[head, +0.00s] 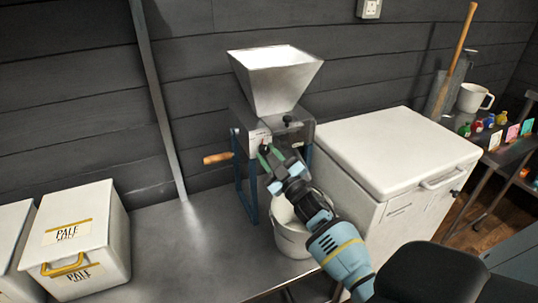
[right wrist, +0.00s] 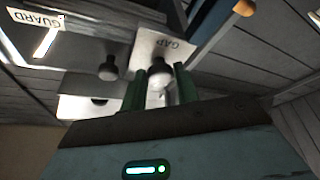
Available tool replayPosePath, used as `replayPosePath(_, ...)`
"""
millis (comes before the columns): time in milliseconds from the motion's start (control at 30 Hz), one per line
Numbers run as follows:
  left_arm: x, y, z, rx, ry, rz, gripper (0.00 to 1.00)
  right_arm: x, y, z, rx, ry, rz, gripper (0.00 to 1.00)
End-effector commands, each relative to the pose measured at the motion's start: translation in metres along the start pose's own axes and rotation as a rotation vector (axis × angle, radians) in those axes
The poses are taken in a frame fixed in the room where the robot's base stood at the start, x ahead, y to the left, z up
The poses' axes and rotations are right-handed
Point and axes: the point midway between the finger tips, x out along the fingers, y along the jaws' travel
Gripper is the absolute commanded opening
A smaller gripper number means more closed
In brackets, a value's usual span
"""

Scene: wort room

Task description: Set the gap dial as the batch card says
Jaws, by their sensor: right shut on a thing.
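The gap dial (right wrist: 157,76) is a small knob on a pale plate marked GAP (right wrist: 170,46) on the front of the grain mill (head: 275,75). My right gripper (head: 268,152) reaches up to the mill's front from the lower right. In the right wrist view its green fingers (right wrist: 160,88) stand on either side of the dial and are shut on it. The dial's scale and pointer are too small and partly hidden to read. I cannot make out a batch card. My left gripper is not in view.
Another dark knob (right wrist: 108,68) and a GUARD label (right wrist: 36,19) are near the dial. A wooden crank handle (head: 217,158) sticks out left of the mill. A white bucket (head: 292,238) stands below. A white chest (head: 395,155) is close on the right; PALE bins (head: 112,235) stand left.

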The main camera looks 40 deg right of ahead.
Motion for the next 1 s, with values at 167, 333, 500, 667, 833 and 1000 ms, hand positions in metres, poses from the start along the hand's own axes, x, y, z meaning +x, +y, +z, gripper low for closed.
replayPosePath(167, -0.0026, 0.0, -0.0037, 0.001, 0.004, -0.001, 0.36, 0.0003, 0.0018, -0.0007, -0.094, 0.001, -0.04, 0.08)
replayPosePath(333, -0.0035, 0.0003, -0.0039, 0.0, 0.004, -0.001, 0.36, 0.0002, 0.0019, -0.0005, -0.149, 0.0, -0.062, 0.08)
replayPosePath(500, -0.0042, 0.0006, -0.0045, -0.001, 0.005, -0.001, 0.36, 0.0, 0.002, -0.0001, -0.175, -0.001, -0.073, 0.08)
replayPosePath(667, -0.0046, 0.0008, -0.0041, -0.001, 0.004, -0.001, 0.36, -0.0001, 0.0019, 0.0002, -0.18, -0.001, -0.075, 0.08)
replayPosePath(833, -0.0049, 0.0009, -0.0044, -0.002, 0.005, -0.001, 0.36, -0.0001, 0.0018, 0.0003, -0.179, -0.001, -0.075, 0.08)
replayPosePath(1000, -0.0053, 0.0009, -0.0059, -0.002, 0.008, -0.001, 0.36, -0.0001, 0.0018, 0.0002, -0.179, -0.001, -0.074, 0.42)
